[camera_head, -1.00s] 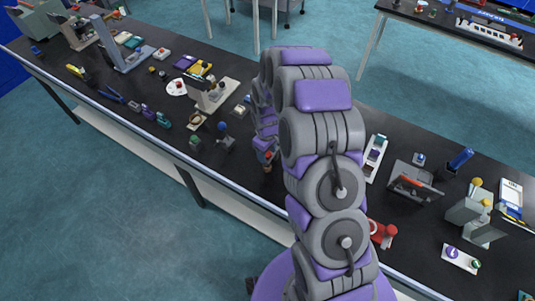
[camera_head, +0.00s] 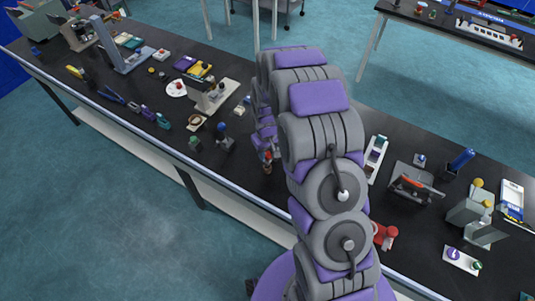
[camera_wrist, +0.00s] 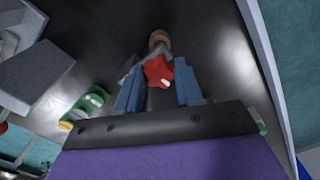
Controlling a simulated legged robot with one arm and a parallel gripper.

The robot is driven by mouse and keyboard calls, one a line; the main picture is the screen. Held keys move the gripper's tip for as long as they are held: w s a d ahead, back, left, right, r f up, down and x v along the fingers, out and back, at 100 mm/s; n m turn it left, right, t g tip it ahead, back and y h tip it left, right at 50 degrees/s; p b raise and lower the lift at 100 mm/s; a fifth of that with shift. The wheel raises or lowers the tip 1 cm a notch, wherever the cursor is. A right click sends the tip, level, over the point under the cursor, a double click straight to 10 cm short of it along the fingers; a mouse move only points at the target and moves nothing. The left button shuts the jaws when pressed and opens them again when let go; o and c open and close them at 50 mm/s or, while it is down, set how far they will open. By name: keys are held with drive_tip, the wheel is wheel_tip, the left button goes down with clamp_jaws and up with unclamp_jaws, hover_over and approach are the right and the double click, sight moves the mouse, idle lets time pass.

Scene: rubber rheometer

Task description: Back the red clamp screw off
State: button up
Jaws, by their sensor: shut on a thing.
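The red clamp screw (camera_wrist: 158,72) shows in the wrist view as a red lobed knob between the two blue fingers of my gripper (camera_wrist: 158,82). My gripper is shut on it. A grey metal part and a brownish round piece (camera_wrist: 158,40) show just beyond the knob. In the head view my gripper (camera_head: 266,160) is at the bench's front part, beyond my arm, with a small bit of red at its tip. The screw's thread and seat are hidden, so I cannot tell how far it is turned.
The black bench (camera_head: 235,175) carries many small items. A blue-topped grey piece (camera_head: 223,138) and a green-topped piece (camera_head: 195,143) stand left of my gripper. In the wrist view a green object (camera_wrist: 92,98) lies close on the left, below a large grey block (camera_wrist: 35,75).

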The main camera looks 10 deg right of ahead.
drive_tip(key=shift+c, duration=1.1)
drive_tip(key=n, duration=0.4)
drive_tip(key=shift+n, duration=0.3)
drive_tip(key=n+p, duration=0.1)
drive_tip(key=n, duration=0.3)
drive_tip(key=shift+a, duration=0.1)
drive_tip(key=shift+n, duration=0.3)
drive_tip(key=n+p, duration=0.1)
drive_tip(key=n, duration=0.2)
drive_tip(key=shift+s, duration=0.1)
drive_tip(key=shift+n, duration=0.8)
